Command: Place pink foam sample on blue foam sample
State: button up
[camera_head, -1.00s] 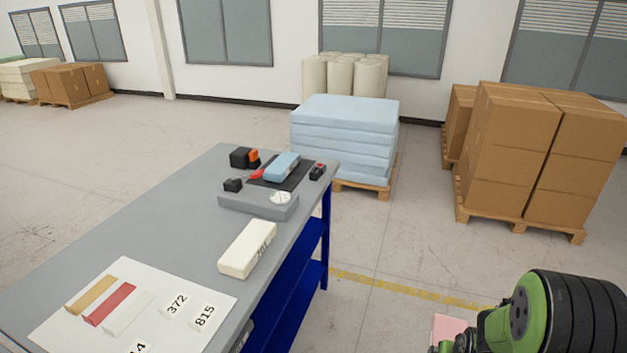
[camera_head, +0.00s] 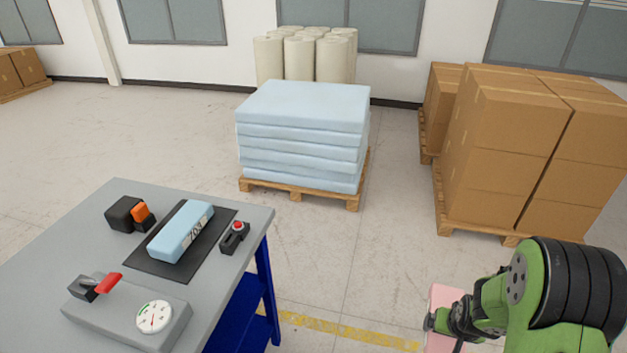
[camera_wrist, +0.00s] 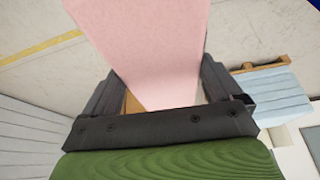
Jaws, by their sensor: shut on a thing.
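The pink foam sample (camera_head: 445,300) is a flat pale pink block, partly hidden behind my arm at the lower right of the head view. My gripper (camera_wrist: 160,85) is shut on it; in the wrist view the pink foam sample (camera_wrist: 150,40) lies between the two dark fingers and extends beyond them. The blue foam sample (camera_head: 181,231) is a light blue block with a number on it, lying on a black mat (camera_head: 205,262) at the far end of the grey table. My gripper is well to the right of the table, apart from the blue foam sample.
On the table (camera_head: 40,250) stand a black and orange device (camera_head: 130,213), a small box with a red button (camera_head: 235,237), and a grey gauge unit (camera_head: 105,318) with a red lever. A pallet of blue foam sheets (camera_head: 300,130) and stacked cartons (camera_head: 510,140) stand behind. Floor between is clear.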

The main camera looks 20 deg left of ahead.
aim_at(182, 222)
jog(key=i+z, duration=0.2)
jog(key=z, duration=0.3)
jog(key=i+j+z, duration=0.15)
jog(key=z, duration=0.35)
jog(key=i+j+z, duration=0.2)
jog(key=z, duration=0.25)
jog(key=i+j+z, duration=0.15)
jog(key=z, duration=0.35)
jog(key=j+z, duration=0.1)
jog(key=z, duration=0.45)
jog(key=j+z, duration=0.15)
jog(key=z, duration=0.45)
jog(key=j+z, duration=0.2)
jog(key=z, duration=0.35)
jog(key=j+z, duration=0.15)
jog(key=z, duration=0.4)
jog(key=j+z, duration=0.1)
jog(key=z, duration=0.5)
jog(key=k+z, duration=0.1)
jog(key=z, duration=0.45)
jog(key=k+j+z, duration=0.1)
jog(key=z, duration=0.45)
jog(key=k+z, duration=0.1)
jog(key=z, duration=0.45)
